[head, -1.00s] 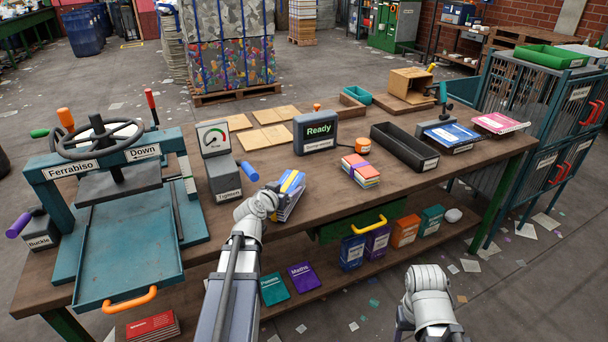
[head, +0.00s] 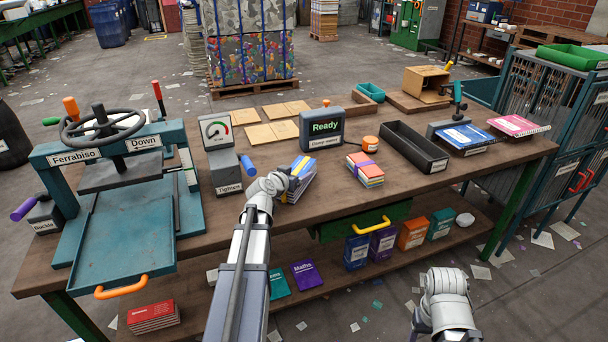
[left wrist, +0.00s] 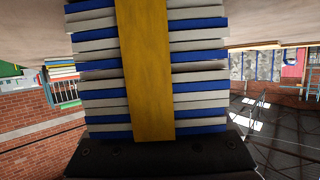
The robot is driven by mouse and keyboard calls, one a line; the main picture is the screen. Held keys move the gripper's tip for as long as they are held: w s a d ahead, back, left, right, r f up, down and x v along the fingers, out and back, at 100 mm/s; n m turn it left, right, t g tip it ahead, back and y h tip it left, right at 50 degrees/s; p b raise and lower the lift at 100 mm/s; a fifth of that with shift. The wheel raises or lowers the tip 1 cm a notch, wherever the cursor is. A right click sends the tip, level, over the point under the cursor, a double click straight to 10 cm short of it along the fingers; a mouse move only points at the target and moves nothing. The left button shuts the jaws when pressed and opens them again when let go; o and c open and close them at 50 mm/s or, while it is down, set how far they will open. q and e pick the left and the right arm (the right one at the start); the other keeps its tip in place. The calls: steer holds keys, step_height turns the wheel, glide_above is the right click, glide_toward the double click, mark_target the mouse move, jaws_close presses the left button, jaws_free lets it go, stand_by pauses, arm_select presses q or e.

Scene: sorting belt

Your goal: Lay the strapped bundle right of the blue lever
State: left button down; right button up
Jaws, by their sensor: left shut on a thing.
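The strapped bundle (head: 304,178) is a stack of blue and white books with a yellow strap. My left gripper (head: 289,182) is shut on it over the bench; the bundle and its strap (left wrist: 146,70) fill the middle of the left wrist view. The blue lever (head: 248,163) sticks out of the grey Tighten unit (head: 226,174). The bundle is to the right of the lever, with a small gap between. I cannot tell whether its underside touches the bench. My right arm shows at the lower right; its gripper (head: 415,326) is mostly hidden, its jaws unclear.
On the bench (head: 335,192), a purple-strapped bundle (head: 366,172) lies farther right. The Ready display (head: 322,130) stands behind, and a black tray (head: 414,148) is at the right. A teal press (head: 125,215) fills the left end. Bare bench lies between the two bundles.

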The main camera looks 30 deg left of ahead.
arm_select(q)
steer(key=shift+s+a, duration=0.15)
steer(key=shift+s, duration=0.05)
jaws_free()
steer(key=shift+r, duration=0.1)
steer(key=shift+s+r, duration=0.15)
steer(key=shift+s, duration=0.15)
steer(key=p+v, duration=0.4)
steer(key=v, duration=0.7)
steer(key=shift+s, duration=0.1)
